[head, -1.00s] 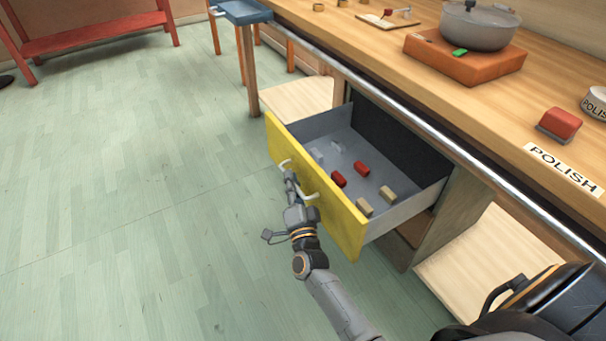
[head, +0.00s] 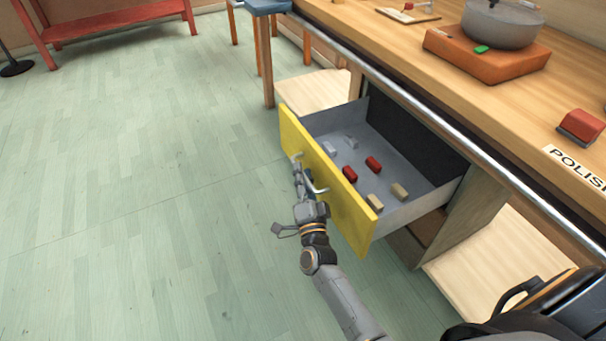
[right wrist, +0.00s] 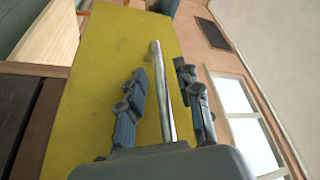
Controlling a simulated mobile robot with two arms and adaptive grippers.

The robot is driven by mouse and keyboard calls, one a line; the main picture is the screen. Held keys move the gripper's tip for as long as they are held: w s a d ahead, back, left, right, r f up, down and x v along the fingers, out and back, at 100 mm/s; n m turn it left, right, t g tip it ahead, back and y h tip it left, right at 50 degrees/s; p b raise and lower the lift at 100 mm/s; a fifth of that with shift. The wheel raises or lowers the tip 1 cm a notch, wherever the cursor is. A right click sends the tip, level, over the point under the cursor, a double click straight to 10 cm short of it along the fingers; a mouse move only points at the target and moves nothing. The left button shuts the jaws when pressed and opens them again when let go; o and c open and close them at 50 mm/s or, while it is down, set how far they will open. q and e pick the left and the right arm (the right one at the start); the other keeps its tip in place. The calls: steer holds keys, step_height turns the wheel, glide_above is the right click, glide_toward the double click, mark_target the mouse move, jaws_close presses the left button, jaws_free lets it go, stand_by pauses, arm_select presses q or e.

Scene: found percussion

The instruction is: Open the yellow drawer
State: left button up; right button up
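The yellow drawer (head: 335,185) stands pulled well out from under the workbench, its grey inside showing. Its pale metal handle (head: 321,190) is on the yellow front. My right gripper (head: 299,172) is at the handle, in front of the drawer. In the right wrist view the gripper's two fingers (right wrist: 163,97) are apart, one on each side of the handle (right wrist: 158,66), with gaps between them and the bar. The yellow front (right wrist: 108,65) fills the view behind them. My left gripper is not in view.
Red blocks (head: 373,164), tan blocks (head: 399,191) and pale grey blocks lie in the drawer. A metal rail (head: 440,124) runs along the workbench edge (head: 405,70). A blue-topped stool (head: 265,7) stands behind.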

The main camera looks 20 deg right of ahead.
steer(key=v, duration=1.1)
steer(key=shift+s, duration=0.35)
steer(key=shift+a+f, duration=0.15)
